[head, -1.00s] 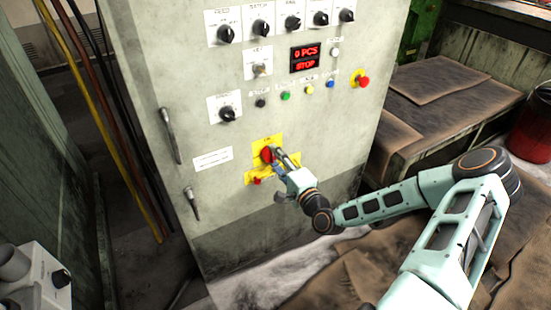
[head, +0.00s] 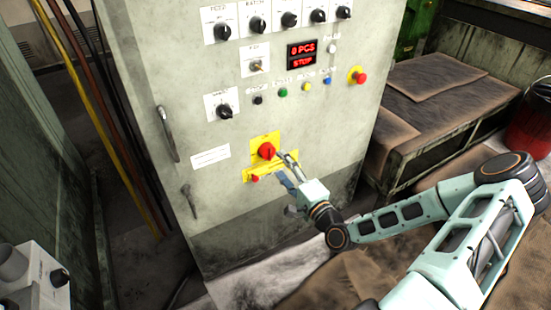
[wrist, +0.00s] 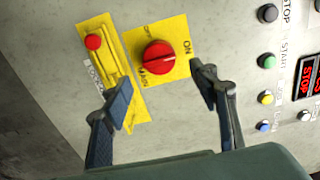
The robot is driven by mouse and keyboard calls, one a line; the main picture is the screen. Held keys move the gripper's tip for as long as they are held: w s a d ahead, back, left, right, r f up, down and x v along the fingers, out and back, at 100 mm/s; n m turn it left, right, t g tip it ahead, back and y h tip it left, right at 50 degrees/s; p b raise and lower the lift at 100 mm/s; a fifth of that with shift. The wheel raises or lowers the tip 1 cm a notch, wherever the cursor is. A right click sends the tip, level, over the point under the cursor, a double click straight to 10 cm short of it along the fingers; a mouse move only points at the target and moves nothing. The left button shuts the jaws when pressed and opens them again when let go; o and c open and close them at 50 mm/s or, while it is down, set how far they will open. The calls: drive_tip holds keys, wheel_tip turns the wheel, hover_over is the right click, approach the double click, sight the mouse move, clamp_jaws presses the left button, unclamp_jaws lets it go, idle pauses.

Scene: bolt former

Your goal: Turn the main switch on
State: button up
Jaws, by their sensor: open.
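The main switch is a round red knob (head: 267,151) on a yellow plate (wrist: 181,70), low on the cabinet front. It also shows in the wrist view (wrist: 158,57), with ON and OFF labels around it. A pale line crosses the knob, its right end toward the ON label; which end is the pointer is unclear. My gripper (head: 281,166) is open and empty, just off the panel, to the lower right of the knob. In the wrist view my gripper's fingertips (wrist: 163,88) are spread on either side below the knob, apart from it.
A red button (wrist: 93,42) sits on a yellow strip beside the switch plate. Above are several coloured buttons, black selector knobs and a red display (head: 302,53) reading 0 PCS and STOP. Door handles (head: 167,133) project on the left. A bench (head: 440,95) stands right.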

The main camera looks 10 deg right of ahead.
drive_tip(key=v, duration=0.6)
drive_tip(key=shift+a, duration=0.1)
drive_tip(key=shift+w, duration=0.1)
